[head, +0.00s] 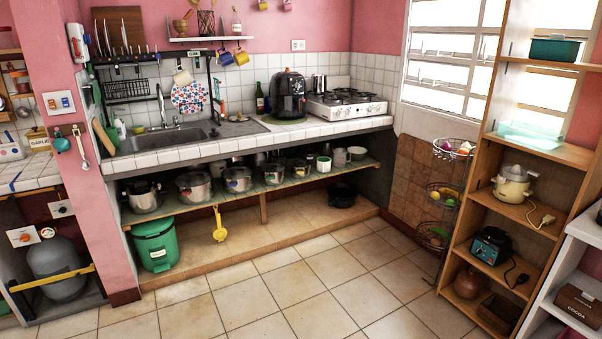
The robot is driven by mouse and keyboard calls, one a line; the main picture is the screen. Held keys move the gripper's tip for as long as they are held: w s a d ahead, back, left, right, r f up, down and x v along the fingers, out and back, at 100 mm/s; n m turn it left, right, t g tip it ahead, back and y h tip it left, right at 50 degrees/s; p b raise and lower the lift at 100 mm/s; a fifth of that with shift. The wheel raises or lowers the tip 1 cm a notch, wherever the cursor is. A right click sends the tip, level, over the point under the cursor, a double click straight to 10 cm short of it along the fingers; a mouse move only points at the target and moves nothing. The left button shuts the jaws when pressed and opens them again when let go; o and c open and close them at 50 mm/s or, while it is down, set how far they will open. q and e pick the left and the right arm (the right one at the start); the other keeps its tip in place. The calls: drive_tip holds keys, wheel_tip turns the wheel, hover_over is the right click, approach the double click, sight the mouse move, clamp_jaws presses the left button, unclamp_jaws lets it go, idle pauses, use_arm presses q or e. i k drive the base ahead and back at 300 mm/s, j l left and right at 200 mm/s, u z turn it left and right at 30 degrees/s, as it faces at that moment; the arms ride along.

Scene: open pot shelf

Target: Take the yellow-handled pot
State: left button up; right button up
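Several pots stand in a row on the open shelf (200,206) under the tiled counter. Smaller pots (274,173) stand farther right. The handles are too small for me to tell which pot has yellow ones. Neither of my grippers is in view.
The tiled floor (290,290) before the shelf is clear. A green bin (155,245) stands below the shelf at left, and a black pot (342,195) stands at the back right. A wooden rack (469,160) and wire baskets (441,192) stand at right.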

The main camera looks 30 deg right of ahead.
sight(301, 169)
drive_tip(key=i+l+z, duration=0.35)
drive_tip(key=i, duration=0.15)
drive_tip(key=i+l+z, duration=0.2)
drive_tip(key=i+z, duration=0.15)
drive_tip(key=i, duration=0.15)
drive_tip(key=i+z, duration=0.35)
drive_tip(key=i, duration=0.2)
